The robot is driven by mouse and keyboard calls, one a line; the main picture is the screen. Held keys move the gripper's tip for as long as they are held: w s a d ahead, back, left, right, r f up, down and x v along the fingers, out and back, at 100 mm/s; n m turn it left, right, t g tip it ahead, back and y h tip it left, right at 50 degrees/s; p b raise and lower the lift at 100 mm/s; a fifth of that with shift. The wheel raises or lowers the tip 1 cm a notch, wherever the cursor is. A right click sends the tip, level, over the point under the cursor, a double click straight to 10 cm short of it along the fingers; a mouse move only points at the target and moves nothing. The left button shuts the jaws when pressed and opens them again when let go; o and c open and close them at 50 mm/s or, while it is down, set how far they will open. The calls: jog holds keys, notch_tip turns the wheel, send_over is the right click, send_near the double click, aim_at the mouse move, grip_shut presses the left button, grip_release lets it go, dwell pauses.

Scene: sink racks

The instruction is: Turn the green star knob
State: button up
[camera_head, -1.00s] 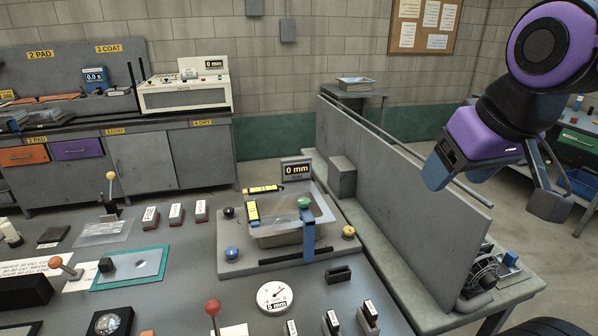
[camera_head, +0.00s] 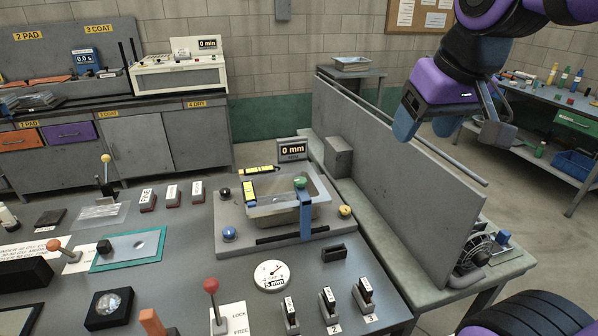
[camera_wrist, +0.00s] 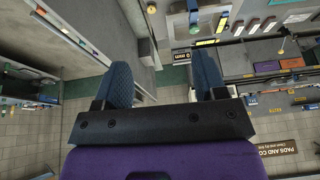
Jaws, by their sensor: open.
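The green star knob (camera_head: 300,184) sits on top of a blue upright bar (camera_head: 306,215) at the front right of a grey basin unit on the bench. It is small here, and its star shape is hard to make out. My gripper (camera_head: 450,135) is open and empty, high up and to the right of the knob, beyond the grey upright panel. In the wrist view my gripper (camera_wrist: 160,66) shows its two blue padded fingers well apart with nothing between them.
The tall grey panel (camera_head: 390,170) stands between my gripper and the basin (camera_head: 270,212). A blue knob (camera_head: 229,233), a yellow knob (camera_head: 345,211) and a black knob (camera_head: 224,194) surround the basin. A dial (camera_head: 270,275) and a red-topped lever (camera_head: 211,287) stand in front.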

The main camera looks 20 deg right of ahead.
jog(key=w+a+g, duration=0.1)
jog(key=w+a, duration=0.1)
jog(key=w, duration=0.6)
jog(key=g, duration=0.3)
send_over(300, 180)
notch_tip(300, 180, down, 15)
notch_tip(300, 180, down, 11)
jog(key=shift+r, duration=0.15)
jog(key=c, duration=0.9)
